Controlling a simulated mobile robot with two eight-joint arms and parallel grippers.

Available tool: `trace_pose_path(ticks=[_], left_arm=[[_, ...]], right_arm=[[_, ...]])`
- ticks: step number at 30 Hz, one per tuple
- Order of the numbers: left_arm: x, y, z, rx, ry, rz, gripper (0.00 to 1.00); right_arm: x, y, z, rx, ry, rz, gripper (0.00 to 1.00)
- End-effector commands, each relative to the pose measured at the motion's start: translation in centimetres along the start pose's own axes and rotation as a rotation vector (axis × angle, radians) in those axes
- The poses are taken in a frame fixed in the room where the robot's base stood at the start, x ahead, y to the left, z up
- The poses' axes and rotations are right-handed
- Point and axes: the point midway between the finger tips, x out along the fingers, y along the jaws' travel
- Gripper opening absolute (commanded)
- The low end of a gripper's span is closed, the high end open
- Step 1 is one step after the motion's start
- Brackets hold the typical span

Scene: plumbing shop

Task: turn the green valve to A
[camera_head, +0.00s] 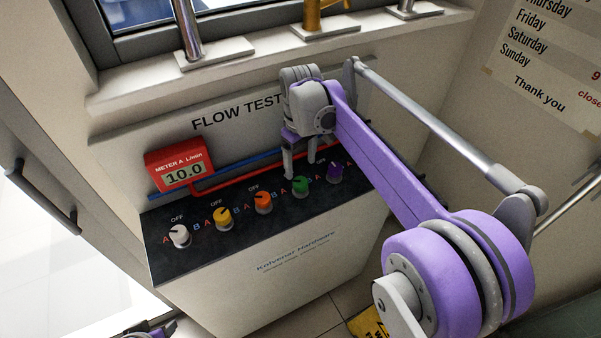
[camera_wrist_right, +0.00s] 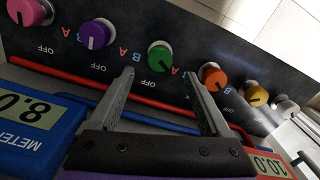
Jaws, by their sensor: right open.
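The green valve (camera_head: 300,187) is a round knob in the row on the black-topped test bench, between the orange and purple knobs. My right gripper (camera_head: 299,166) is open above and just behind it, fingers pointing down. In the right wrist view the green valve (camera_wrist_right: 159,55) lies just beyond and between the two spread fingertips (camera_wrist_right: 160,73), with nothing held. Its dark mark appears to face the OFF label side; the exact angle is hard to read. A small part of my left arm (camera_head: 150,330) shows at the bottom edge; its jaws cannot be made out.
White (camera_head: 179,236), yellow (camera_head: 223,217), orange (camera_head: 263,202) and purple (camera_head: 336,173) knobs share the panel; a pink knob (camera_wrist_right: 28,11) shows in the wrist view. A red meter (camera_head: 180,166) reads 10.0, a blue meter (camera_wrist_right: 40,125) 8.0. Red and blue pipes run behind the knobs.

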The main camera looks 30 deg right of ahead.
Motion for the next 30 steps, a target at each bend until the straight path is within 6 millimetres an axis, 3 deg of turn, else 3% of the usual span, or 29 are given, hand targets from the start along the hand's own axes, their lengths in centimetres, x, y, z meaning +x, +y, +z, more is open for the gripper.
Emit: trace_pose_path(ticks=[3, 9, 25, 30], left_arm=[[-0.2, 0.0, -0.2, 0.000, 0.001, 0.000, 0.50], [-0.3, 0.0, -0.3, 0.000, 0.002, 0.000, 0.50], [-0.3, 0.0, -0.3, 0.000, 0.002, 0.000, 0.50], [-0.3, 0.0, -0.3, 0.000, 0.002, 0.000, 0.50]], right_arm=[[-2.2, 0.0, 0.0, 0.000, 0.000, 0.000, 0.82], [-4.0, 0.0, 0.0, 0.000, 0.000, 0.000, 0.82], [-4.1, 0.0, 0.1, 0.001, 0.001, 0.000, 0.82], [-3.8, -1.4, 1.5, 0.025, 0.037, 0.017, 0.82]])
